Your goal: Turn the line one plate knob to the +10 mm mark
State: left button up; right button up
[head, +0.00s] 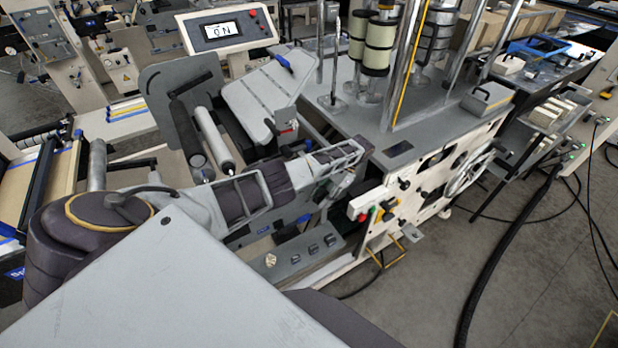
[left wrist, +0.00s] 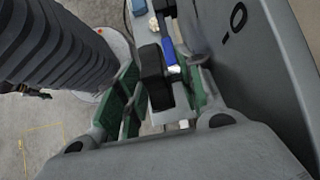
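In the head view my left arm reaches over the machine. Its left gripper (head: 343,184) is by the white frame at the machine's near side, with its fingertips partly hidden. In the left wrist view the two green-padded fingers (left wrist: 162,92) stand apart with a black block-like part (left wrist: 153,70) between them. I cannot tell whether the fingers press on it or whether it is the line one plate knob. A grey panel (left wrist: 235,60) with a dark dash and ring mark is close on the right. No +10 mm mark is readable. My right gripper is not in view.
A white control box (head: 372,208) with red and green buttons sits just right of my left gripper. A handwheel (head: 468,172) is farther right. A lit display (head: 220,30) stands behind. A black cable (head: 500,255) crosses the open floor at right.

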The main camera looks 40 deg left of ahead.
pick_arm(q)
jog(key=shift+s+a+r+t+h, duration=0.1)
jog(key=shift+t+h, duration=0.45)
jog(key=shift+t, duration=0.85)
jog(key=shift+s+a+r+t+h, duration=0.1)
jog(key=shift+t+h, duration=0.45)
jog(key=shift+t, duration=0.85)
jog(key=shift+t, duration=0.6)
jog(key=shift+t+h, duration=0.4)
jog(key=shift+t, duration=0.1)
jog(key=shift+s+t+h, duration=0.15)
jog(key=shift+t+h, duration=0.75)
jog(key=shift+t, duration=1)
jog(key=b+v, duration=0.1)
jog(key=v, duration=1.3)
jog(key=shift+d, duration=0.1)
